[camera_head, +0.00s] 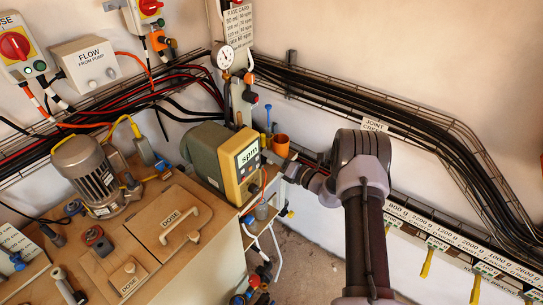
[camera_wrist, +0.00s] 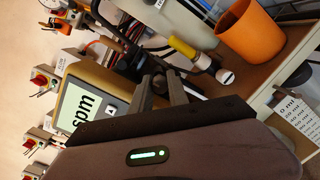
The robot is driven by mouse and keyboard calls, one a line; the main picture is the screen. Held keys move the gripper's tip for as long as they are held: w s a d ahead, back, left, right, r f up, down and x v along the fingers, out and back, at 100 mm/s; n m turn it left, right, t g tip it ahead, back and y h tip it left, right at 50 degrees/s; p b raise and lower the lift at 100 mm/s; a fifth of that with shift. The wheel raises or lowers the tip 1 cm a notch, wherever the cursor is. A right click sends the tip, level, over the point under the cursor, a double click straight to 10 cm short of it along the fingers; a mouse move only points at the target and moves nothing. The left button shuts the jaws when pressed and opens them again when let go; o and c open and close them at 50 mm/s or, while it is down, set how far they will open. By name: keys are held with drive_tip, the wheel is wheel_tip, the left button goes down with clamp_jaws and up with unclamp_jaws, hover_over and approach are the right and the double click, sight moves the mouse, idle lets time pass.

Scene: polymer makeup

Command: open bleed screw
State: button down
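My gripper (camera_wrist: 158,88) reaches forward in the wrist view, with its two grey fingers apart. A small dark rounded part (camera_wrist: 159,83) shows between the fingertips; I cannot tell whether they touch it. A white round head with a dark slot (camera_wrist: 226,76), which looks like the bleed screw, lies to the right of and beyond the fingers, clear of them. A yellow sleeve (camera_wrist: 183,47) is just up and left of it. In the head view my gripper (camera_head: 284,164) is beside the pump (camera_head: 225,158) with the "spm" display; its fingertips are small, and I cannot make out the screw there.
An orange cup (camera_head: 281,145) stands behind my gripper, and it also shows close on the right in the wrist view (camera_wrist: 250,38). A valve and gauge column (camera_head: 224,57) rises behind the pump. A motor (camera_head: 88,170) and wooden lids fill the bench's left. Cable trays line the walls.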

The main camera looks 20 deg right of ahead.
drive_tip(key=shift+n+b, duration=0.3)
drive_tip(key=n+b, duration=0.2)
drive_tip(key=n, duration=0.1)
drive_tip(key=shift+f+b, duration=0.2)
drive_tip(key=shift+b, duration=0.1)
drive_tip(key=n+b, duration=0.3)
drive_tip(key=shift+n+y, duration=0.3)
drive_tip(key=shift+n, duration=0.1)
drive_tip(key=n+b, duration=0.3)
drive_tip(key=shift+d+n, duration=0.1)
drive_tip(key=shift+n, duration=0.2)
drive_tip(key=n+b, duration=0.4)
drive_tip(key=shift+y, duration=0.4)
drive_tip(key=n+b, duration=0.1)
drive_tip(key=n, duration=0.2)
drive_tip(key=shift+w+r+b, duration=0.1)
drive_tip(key=shift+b, duration=0.2)
drive_tip(key=n, duration=0.3)
drive_tip(key=shift+r+y, duration=0.1)
drive_tip(key=shift+y, duration=0.3)
drive_tip(key=n, duration=0.7)
drive_tip(key=shift+r+g, duration=0.1)
drive_tip(key=shift+g, duration=0.3)
drive_tip(key=shift+n, duration=0.3)
